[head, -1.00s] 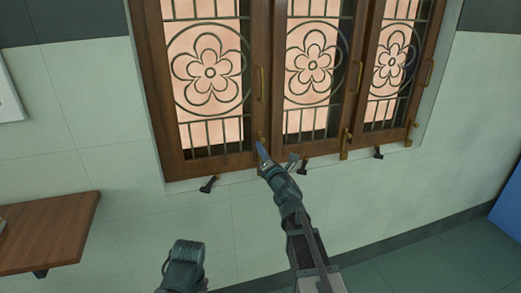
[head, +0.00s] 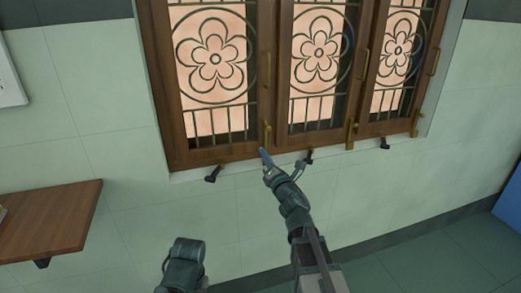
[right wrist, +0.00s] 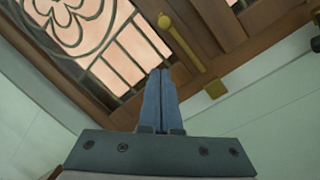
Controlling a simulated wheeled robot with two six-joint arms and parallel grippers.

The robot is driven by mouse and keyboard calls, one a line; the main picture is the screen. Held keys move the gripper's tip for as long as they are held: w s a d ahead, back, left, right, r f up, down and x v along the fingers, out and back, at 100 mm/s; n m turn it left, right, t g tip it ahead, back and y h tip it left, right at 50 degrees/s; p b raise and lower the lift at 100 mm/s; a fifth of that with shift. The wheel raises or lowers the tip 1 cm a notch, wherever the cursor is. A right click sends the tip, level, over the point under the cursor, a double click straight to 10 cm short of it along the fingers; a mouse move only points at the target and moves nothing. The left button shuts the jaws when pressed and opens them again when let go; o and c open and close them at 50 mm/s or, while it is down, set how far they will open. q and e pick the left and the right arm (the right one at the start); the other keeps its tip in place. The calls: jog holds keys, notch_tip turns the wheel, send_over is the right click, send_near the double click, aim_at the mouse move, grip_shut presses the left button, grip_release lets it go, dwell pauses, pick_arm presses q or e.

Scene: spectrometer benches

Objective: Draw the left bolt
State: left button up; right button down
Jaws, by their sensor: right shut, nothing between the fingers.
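The left bolt (head: 267,133) is a small brass bolt low on the frame of the left window leaf. In the right wrist view it is a brass rod (right wrist: 186,46) with a round knob at its upper end, and a brass keeper (right wrist: 215,89) lies just beyond its lower end. My right gripper (head: 264,152) is shut and empty, with its blue fingertips just below the bolt in the head view. In the right wrist view the fingertips (right wrist: 159,72) are together, to the left of the rod and apart from it in the picture. My left gripper is not in view.
Other brass bolts sit on the middle leaf (head: 351,133) and the right leaf (head: 415,123). Dark stays jut out below the sill, one left (head: 213,174) and one right (head: 309,156) of my gripper. A wooden shelf (head: 55,220) is on the left wall.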

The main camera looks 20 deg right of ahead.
jog(key=v, duration=0.5)
jog(key=shift+s+b, duration=0.3)
jog(key=s+a+f+m+g+h+p, duration=0.1)
jog(key=s+a+f+m+g+p, duration=0.1)
jog(key=s+a+m+g+p, duration=0.6)
jog(key=s+a+f+m+g+h+p, duration=0.2)
jog(key=s+a+m+g+p, duration=0.7)
jog(key=s+m+g+p, duration=0.3)
jog(key=s+m+p, duration=0.1)
jog(key=s+m, duration=0.2)
jog(key=s, duration=0.1)
jog(key=shift+s+m+p, duration=0.3)
jog(key=shift+m+p, duration=0.05)
jog(key=shift+m, duration=0.05)
